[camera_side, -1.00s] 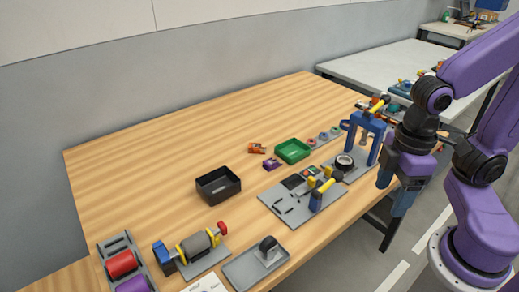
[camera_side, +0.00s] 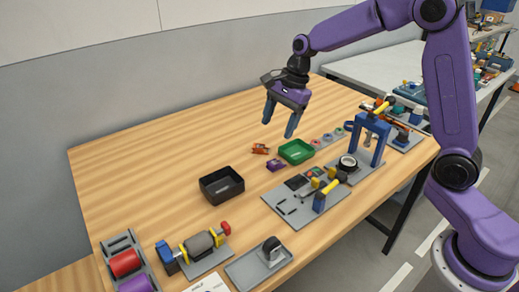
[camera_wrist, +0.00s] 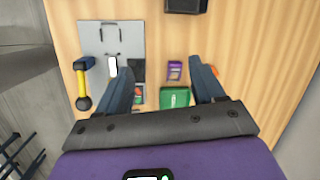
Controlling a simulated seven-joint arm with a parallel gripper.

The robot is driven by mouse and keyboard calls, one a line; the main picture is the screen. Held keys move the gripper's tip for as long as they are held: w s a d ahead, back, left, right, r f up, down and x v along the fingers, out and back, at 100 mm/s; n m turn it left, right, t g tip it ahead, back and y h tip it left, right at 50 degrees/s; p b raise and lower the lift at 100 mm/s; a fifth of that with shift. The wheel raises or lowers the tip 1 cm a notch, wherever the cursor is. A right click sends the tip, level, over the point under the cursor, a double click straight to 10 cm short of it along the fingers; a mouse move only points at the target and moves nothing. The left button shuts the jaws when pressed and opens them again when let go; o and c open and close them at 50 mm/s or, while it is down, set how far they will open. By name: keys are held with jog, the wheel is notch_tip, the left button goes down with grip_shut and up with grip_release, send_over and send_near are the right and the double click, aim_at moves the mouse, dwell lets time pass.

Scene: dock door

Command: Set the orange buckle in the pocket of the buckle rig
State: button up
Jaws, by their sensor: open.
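The orange buckle (camera_side: 260,149) lies on the wooden table, left of the green tray. In the wrist view only a bit of orange (camera_wrist: 213,70) shows beside the right finger, which hides the rest. The grey plate with a yellow-handled clamp, which looks like the buckle rig (camera_side: 298,216), sits near the table's front edge; it also shows at upper left in the wrist view (camera_wrist: 95,35). I cannot make out its pocket clearly. My gripper (camera_side: 278,129) is open and empty, fingers pointing down, high above the table near the buckle.
A purple part (camera_side: 276,165) and the green tray (camera_side: 297,152) lie close to the buckle. A black bin (camera_side: 221,185) stands to the left. A blue press frame (camera_side: 371,140) rises right of the rig. The table's back left is clear.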

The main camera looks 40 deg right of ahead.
jog(key=w+d+f+m+t, duration=0.1)
jog(key=w+d+f+m, duration=0.1)
jog(key=w+d+m, duration=0.5)
jog(key=m, duration=0.5)
send_near(259, 145)
jog(key=shift+s+a+f+t, duration=0.1)
jog(key=shift+s+f+t, duration=0.1)
jog(key=shift+f, duration=0.35)
jog(key=shift+s+a+f+t, duration=0.1)
jog(key=shift+s+f+t, duration=0.1)
jog(key=shift+f, duration=0.3)
jog(key=shift+x, duration=3.3)
jog(key=shift+w, duration=0.2)
jog(key=shift+c, duration=0.3)
jog(key=shift+r, duration=0.1)
grip_shut()
